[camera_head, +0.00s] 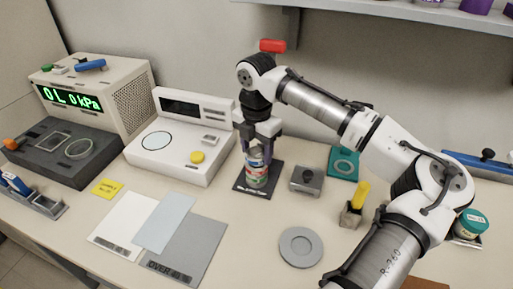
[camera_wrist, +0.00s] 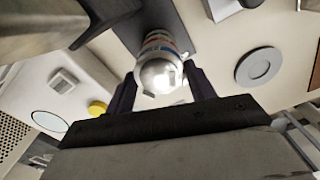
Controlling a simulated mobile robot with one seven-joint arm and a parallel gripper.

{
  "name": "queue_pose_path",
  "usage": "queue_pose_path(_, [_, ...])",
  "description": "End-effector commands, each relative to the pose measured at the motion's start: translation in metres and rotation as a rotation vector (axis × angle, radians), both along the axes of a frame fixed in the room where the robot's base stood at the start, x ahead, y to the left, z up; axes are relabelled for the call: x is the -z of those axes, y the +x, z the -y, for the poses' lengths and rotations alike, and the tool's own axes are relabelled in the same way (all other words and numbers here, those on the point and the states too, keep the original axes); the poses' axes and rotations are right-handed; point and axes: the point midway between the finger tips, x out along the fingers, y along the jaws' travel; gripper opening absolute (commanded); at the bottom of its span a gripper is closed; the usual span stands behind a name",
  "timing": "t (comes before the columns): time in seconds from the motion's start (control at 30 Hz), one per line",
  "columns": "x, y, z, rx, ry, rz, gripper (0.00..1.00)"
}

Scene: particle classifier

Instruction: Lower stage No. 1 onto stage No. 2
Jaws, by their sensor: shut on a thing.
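A short metal cylinder with coloured bands, which I take to be stage No. 1 (camera_head: 257,155), is between the dark fingers of my gripper (camera_head: 261,140). Below it in the same upright column is another banded section, likely stage No. 2 (camera_head: 257,181), over a dark base plate (camera_head: 273,178). No clear gap shows between the two, and I cannot tell whether they touch. In the wrist view, the shiny domed top of the held stage (camera_wrist: 160,74) lies between my gripper's two fingers (camera_wrist: 161,88); it hides what is beneath. The labels are too small to read.
A white instrument (camera_head: 185,150) with a yellow knob stands close left. A grey metal block (camera_head: 307,181) sits close right, with a teal plate (camera_head: 343,163) beyond. A grey ring disc (camera_head: 300,247) lies front right. Flat sheets (camera_head: 190,253) lie front left.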

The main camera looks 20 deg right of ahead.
Motion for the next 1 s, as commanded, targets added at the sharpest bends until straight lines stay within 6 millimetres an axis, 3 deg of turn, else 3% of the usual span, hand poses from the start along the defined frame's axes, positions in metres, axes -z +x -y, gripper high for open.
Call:
queue_pose_path(0.6, [0.0075, 0.0001, -0.0002, 0.000, 0.001, 0.001, 0.28])
queue_pose_path(0.63, [0.0071, 0.0000, -0.0001, 0.000, 0.000, 0.000, 0.58])
queue_pose_path(0.7, [0.0070, 0.0001, -0.0001, 0.000, 0.000, 0.000, 0.67])
queue_pose_path(0.8, [0.0071, 0.0001, -0.0001, 0.000, 0.000, 0.000, 0.80])
queue_pose_path(1.0, [0.0076, 0.0000, 0.0000, 0.000, 0.000, 0.000, 0.80])
